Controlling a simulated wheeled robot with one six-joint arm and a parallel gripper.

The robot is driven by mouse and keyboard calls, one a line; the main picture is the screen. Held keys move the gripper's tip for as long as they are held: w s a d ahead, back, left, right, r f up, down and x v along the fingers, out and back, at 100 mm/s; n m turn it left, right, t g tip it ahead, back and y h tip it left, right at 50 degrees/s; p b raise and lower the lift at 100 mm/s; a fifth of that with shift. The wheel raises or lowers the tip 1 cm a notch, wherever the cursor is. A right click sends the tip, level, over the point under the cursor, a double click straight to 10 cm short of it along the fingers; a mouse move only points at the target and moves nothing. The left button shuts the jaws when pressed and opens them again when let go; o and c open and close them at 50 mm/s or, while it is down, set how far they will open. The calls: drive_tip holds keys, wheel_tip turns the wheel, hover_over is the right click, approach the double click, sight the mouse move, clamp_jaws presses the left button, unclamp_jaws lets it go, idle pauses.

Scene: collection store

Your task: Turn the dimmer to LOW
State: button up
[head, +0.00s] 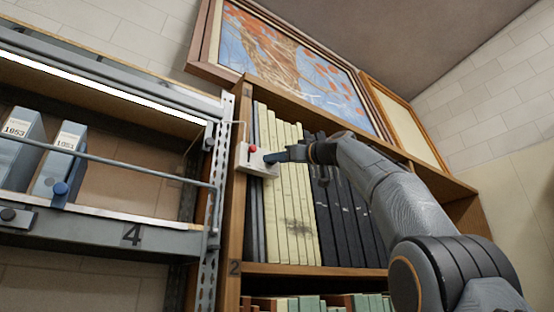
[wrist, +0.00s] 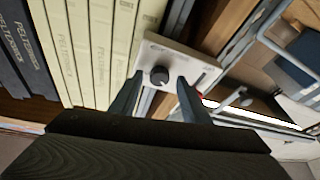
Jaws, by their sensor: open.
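The dimmer is a small white control box (head: 256,168) on the front of the bookcase's left upright. In the wrist view its pale face (wrist: 182,56) carries a round black knob (wrist: 159,76), a dark slot and small lettering too fine to read. A red part (head: 252,148) shows on the box in the head view, and a bit of red shows behind my right finger in the wrist view. My gripper (wrist: 160,82) is open, its fingers either side of the knob in the picture. I cannot tell whether they touch it. In the head view my gripper (head: 275,157) hides the knob.
Cream and black volumes (head: 297,195) stand in the bookcase just right of the box. A grey metal rack (head: 165,240) with blue-grey boxes (head: 60,158) and a rail is close on the left.

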drive_tip(key=b+v, duration=0.7)
drive_tip(key=shift+s+d, duration=0.2)
drive_tip(key=shift+d, duration=0.05)
drive_tip(key=shift+f, duration=0.1)
idle(0.4)
